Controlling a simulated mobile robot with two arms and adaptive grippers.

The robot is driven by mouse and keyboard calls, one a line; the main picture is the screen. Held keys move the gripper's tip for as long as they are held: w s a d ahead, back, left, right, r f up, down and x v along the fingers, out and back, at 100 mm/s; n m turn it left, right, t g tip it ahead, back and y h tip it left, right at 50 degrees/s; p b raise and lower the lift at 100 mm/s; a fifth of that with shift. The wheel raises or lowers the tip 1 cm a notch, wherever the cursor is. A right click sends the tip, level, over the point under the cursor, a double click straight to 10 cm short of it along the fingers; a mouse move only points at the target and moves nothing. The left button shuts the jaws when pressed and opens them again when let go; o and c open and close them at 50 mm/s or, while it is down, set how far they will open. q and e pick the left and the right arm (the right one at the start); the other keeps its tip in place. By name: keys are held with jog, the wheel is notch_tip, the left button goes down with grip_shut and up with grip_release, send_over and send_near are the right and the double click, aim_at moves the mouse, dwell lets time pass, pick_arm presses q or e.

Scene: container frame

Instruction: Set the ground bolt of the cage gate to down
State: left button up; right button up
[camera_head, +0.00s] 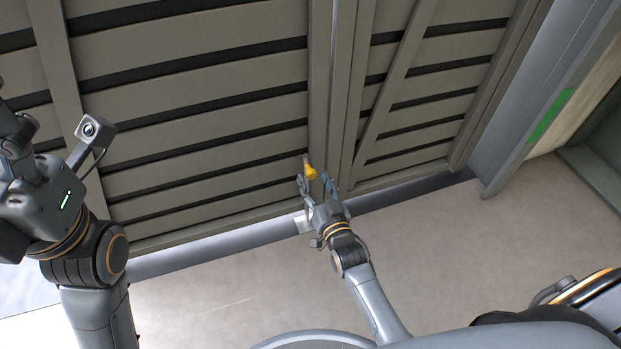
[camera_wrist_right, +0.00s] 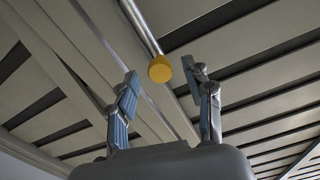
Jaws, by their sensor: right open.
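The cage gate (camera_head: 190,115) is a wall of grey-beige slats with dark gaps and upright posts. Its ground bolt shows as a yellow knob (camera_head: 311,172) low on the gate, beside the upright post where the two leaves meet. In the right wrist view the yellow knob (camera_wrist_right: 160,69) caps a thin metal rod (camera_wrist_right: 139,25). My right gripper (camera_head: 315,182) is open, with one finger on each side of the knob's line; I cannot tell whether either touches it. The bolt's lower end is hidden. My left gripper is partly cut off at the left edge, its fingers unclear (camera_head: 12,135).
A pale floor (camera_head: 480,240) lies open in front of the gate. A grey frame post (camera_head: 535,95) with a green strip (camera_head: 550,115) stands at the right. A low grey sill (camera_head: 400,205) runs along the gate's bottom.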

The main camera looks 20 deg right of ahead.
aim_at(312, 177)
jog(key=shift+w+b, duration=0.55)
jog(key=shift+w, duration=1.15)
grip_shut()
